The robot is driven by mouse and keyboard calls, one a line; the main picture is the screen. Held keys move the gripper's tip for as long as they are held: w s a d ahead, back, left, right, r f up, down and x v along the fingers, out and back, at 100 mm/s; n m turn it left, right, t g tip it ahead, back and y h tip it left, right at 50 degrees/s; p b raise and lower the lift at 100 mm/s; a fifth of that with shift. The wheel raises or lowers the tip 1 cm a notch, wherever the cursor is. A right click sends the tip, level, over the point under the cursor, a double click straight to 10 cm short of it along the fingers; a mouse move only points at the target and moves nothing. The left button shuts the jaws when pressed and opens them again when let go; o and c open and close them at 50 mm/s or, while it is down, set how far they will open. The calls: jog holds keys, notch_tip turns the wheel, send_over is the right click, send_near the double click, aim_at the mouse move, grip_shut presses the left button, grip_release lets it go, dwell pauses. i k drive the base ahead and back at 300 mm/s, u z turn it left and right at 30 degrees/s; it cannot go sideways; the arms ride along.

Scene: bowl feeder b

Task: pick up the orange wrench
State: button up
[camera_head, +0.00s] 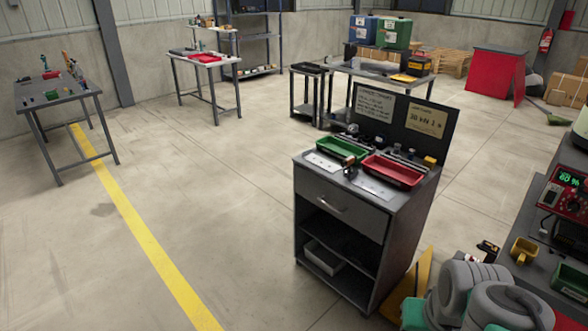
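I cannot make out an orange wrench for certain in the head view. Small tools and parts lie on the grey workbench (58,101) at the far left, with something reddish standing at its back edge, too small to identify. A dark cabinet (340,222) stands in the middle with a green tray (342,148) and a red tray (392,171) on top. Their contents are too small to tell.
A white-topped table (203,62) stands at the back left. Another table (385,82) holds blue and green boxes. At the lower right is a bench (535,271) with a red meter (566,195). Open floor with a yellow line (140,229) lies left of the cabinet.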

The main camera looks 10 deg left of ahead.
aim_at(347, 162)
jog(key=u, duration=0.6)
jog(key=i, duration=2.15)
jog(key=u, duration=0.55)
jog(key=i, duration=0.55)
jog(key=z, duration=0.05)
